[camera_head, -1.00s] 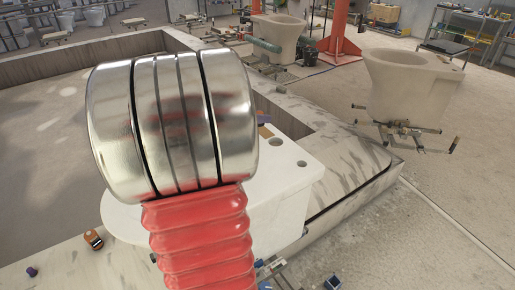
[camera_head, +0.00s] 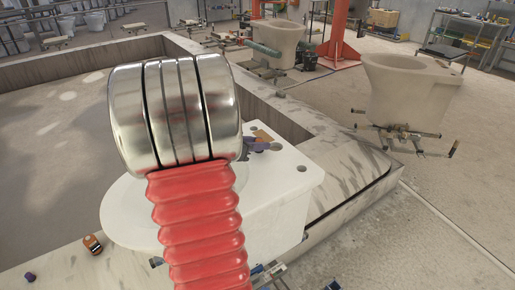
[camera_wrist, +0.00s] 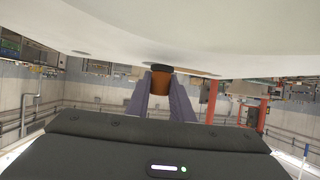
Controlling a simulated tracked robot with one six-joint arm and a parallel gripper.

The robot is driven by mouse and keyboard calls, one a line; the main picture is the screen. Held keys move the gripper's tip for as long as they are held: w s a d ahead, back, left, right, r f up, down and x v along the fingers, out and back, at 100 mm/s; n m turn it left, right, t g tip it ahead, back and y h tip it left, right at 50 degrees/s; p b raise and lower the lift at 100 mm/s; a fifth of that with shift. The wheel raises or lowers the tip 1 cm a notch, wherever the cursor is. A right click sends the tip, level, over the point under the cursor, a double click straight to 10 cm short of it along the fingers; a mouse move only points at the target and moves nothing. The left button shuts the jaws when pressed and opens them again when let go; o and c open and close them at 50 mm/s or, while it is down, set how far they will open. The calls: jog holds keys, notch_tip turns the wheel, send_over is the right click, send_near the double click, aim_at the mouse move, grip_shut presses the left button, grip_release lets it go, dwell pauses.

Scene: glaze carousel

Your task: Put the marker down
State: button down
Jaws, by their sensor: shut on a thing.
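My gripper (camera_wrist: 161,97) shows in the wrist view as two purple fingers. They are shut on an orange-brown marker (camera_wrist: 161,84) with a black end. That black end is at or very near the white ceramic surface (camera_wrist: 110,25); I cannot tell whether it touches. In the head view, the purple gripper (camera_head: 260,146) and part of the marker (camera_head: 263,136) show just right of my silver and red arm, over the flat top of a white toilet (camera_head: 285,172). My arm hides part of the toilet.
A small orange and black object (camera_head: 92,244) and a small purple object (camera_head: 29,277) lie at lower left. Another toilet (camera_head: 405,90) stands on a stand at right. The toilet's top right has clear room.

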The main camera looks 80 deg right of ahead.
jog(key=shift+f, duration=0.5)
jog(key=c, duration=1.6)
grip_release()
jog(key=shift+f, duration=0.1)
jog(key=shift+o, duration=0.2)
jog(key=shift+w+a+r, duration=0.1)
jog(key=shift+a+r, duration=0.05)
jog(key=shift+r, duration=0.1)
jog(key=v, duration=1.1)
jog(key=shift+a, duration=0.3)
jog(key=shift+w, duration=0.1)
